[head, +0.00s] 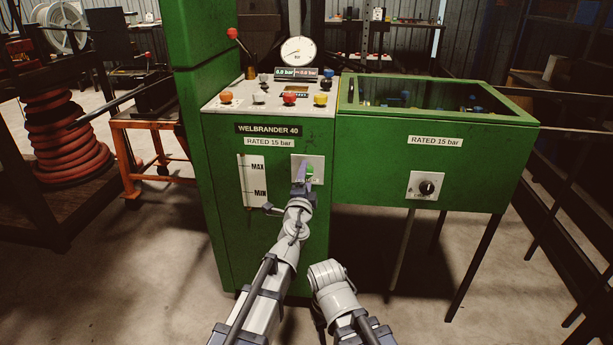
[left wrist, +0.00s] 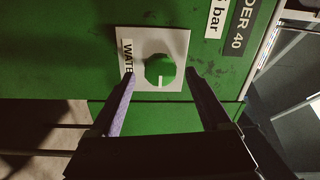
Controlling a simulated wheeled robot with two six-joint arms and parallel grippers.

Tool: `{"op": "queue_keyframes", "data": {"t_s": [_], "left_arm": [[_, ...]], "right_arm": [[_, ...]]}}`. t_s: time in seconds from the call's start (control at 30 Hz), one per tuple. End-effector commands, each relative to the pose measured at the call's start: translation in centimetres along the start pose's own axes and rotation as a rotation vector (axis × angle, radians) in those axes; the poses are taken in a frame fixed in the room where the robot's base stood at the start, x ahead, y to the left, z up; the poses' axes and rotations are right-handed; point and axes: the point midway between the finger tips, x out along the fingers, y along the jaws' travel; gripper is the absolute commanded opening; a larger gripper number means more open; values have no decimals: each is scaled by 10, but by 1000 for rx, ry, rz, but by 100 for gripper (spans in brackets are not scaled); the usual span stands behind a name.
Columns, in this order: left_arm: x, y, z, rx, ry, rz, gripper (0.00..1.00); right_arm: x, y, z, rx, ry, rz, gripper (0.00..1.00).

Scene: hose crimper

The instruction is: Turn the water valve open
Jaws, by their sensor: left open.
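The water valve is a green round knob (left wrist: 159,70) with a white mark, on a light square plate (left wrist: 178,44) lettered "WATE", the rest hidden. In the left wrist view its mark points to the picture's bottom. In the head view the green knob (head: 310,170) shows partly behind my left gripper (head: 301,178) on the front of the green machine. My left gripper (left wrist: 161,74) is open, with one finger on each side of the knob and gaps visible in the wrist view. Whether it touches the knob I cannot tell. My right gripper is out of view.
The green cabinet (head: 222,245) carries a MAX/MIN level strip (head: 254,181) left of the valve. Above are coloured buttons and a pressure gauge (head: 298,51). A green tank (head: 375,160) with a black knob (head: 426,188) stands right. Floor is free in front.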

Motion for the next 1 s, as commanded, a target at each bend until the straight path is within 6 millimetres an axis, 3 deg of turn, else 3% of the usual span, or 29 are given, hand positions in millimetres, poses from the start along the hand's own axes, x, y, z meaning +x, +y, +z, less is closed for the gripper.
{"op": "queue_keyframes", "data": {"t_s": [0.1, 0.3, 0.73, 0.87, 1.0], "left_arm": [[-24, 0, 0, 0, 1, 0, 81], [-54, 0, 0, 0, 1, 0, 81], [-58, -1, 3, -13, -15, -4, 81], [-66, -3, 27, -113, -129, -19, 81], [-91, 15, 77, -309, -382, 11, 81]], "right_arm": [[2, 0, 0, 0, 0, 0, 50], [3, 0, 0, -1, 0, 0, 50], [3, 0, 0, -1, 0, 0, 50], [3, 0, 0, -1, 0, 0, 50], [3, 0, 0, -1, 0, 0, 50]]}}
